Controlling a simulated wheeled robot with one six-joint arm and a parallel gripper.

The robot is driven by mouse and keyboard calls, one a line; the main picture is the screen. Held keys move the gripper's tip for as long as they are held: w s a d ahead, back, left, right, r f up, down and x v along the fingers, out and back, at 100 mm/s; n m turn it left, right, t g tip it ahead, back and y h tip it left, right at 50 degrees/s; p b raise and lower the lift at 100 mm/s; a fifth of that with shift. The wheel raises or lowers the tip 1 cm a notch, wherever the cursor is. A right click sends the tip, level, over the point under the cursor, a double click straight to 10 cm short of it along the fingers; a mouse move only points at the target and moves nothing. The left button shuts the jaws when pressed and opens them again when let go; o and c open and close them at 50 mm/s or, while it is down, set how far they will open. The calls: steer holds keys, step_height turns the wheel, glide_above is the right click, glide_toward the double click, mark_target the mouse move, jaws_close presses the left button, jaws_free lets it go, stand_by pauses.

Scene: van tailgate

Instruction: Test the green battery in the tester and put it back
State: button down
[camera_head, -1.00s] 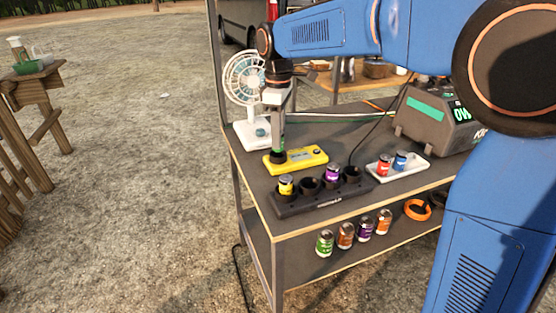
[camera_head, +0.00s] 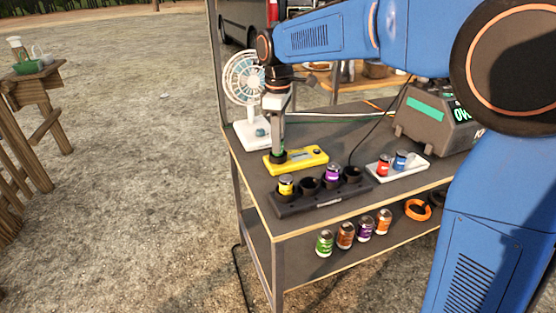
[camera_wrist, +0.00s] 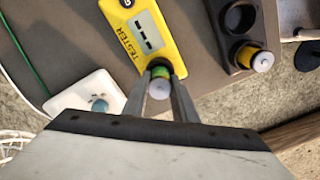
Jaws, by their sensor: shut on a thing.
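The yellow tester (camera_head: 308,157) lies on the bench top; its screen shows dashes in the wrist view (camera_wrist: 146,34). My gripper (camera_head: 279,152) points down over the tester's left end. In the wrist view its fingers (camera_wrist: 160,98) are shut on the green battery (camera_wrist: 160,76), which is upright at the tester's dark round socket. The fingers hide part of it, and I cannot tell how deep it sits. The dark battery rack (camera_head: 325,200) stands in front, with a yellow battery (camera_head: 286,185), a purple battery (camera_head: 332,173) and two open slots.
A white tray (camera_head: 412,176) with red and blue batteries is to the right, near a grey power station (camera_head: 432,118). A white fan (camera_head: 246,100) stands behind the tester. Several cans (camera_head: 345,235) and an orange ring (camera_head: 417,210) are on the lower shelf.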

steer(key=shift+f, duration=0.95)
steer(key=c, duration=1.4)
jaws_free()
steer(key=shift+o, duration=0.2)
steer(key=shift+f, duration=0.1)
steer(key=shift+s, duration=0.1)
steer(key=shift+c, duration=0.2)
steer(key=shift+o, duration=0.2)
step_height(320, 180, up, 18)
steer(key=shift+d, duration=0.15)
